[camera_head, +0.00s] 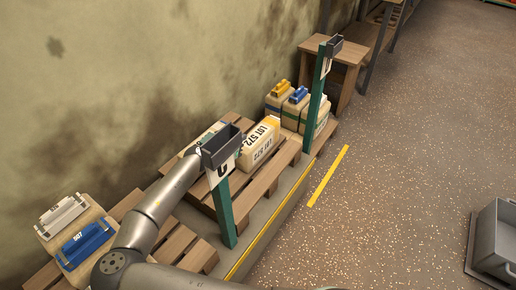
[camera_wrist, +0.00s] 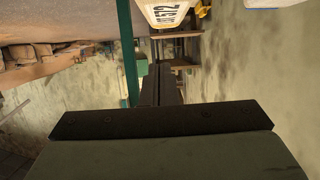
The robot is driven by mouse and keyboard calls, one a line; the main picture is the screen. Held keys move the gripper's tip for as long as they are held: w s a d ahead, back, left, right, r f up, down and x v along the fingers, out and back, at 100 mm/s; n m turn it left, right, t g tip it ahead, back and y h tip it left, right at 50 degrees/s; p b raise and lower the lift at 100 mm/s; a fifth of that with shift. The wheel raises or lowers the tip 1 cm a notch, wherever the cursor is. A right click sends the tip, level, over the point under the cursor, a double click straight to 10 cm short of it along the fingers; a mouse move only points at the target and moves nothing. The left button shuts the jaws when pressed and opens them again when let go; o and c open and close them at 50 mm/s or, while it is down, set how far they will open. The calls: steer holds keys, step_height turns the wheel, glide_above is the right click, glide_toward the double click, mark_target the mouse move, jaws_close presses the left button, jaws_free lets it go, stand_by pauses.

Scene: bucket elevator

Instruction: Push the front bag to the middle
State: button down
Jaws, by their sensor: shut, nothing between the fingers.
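A cream bag marked LOT 572 (camera_head: 260,146) lies on the wooden pallet (camera_head: 262,184). I cannot tell which is the front bag. A bag with a 572 label (camera_wrist: 166,12) is beyond the fingertips at the top; contact is not visible.
A dark bin (camera_head: 224,146) on a green post (camera_head: 226,212) stands close to my arm. Another green post (camera_head: 316,98) stands farther back, near several strapped bags (camera_head: 279,100). The floor at right is mostly clear.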

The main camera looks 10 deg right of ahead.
mark_target(265, 130)
step_height(265, 130, down, 5)
steer(key=b, duration=0.3)
steer(key=w+d+b, duration=0.1)
steer(key=w+d, duration=0.1)
steer(key=w, duration=0.1)
steer(key=w+d, duration=0.2)
steer(key=d, duration=0.1)
steer(key=w+d+f+b, duration=0.1)
steer(key=w+d, duration=0.2)
steer(key=shift+w+d+b, duration=0.25)
steer(key=shift+w+b, duration=0.05)
steer(key=shift+w, duration=0.05)
steer(key=shift+f+b, duration=0.35)
steer(key=shift+b, duration=0.2)
steer(key=shift+s, duration=0.1)
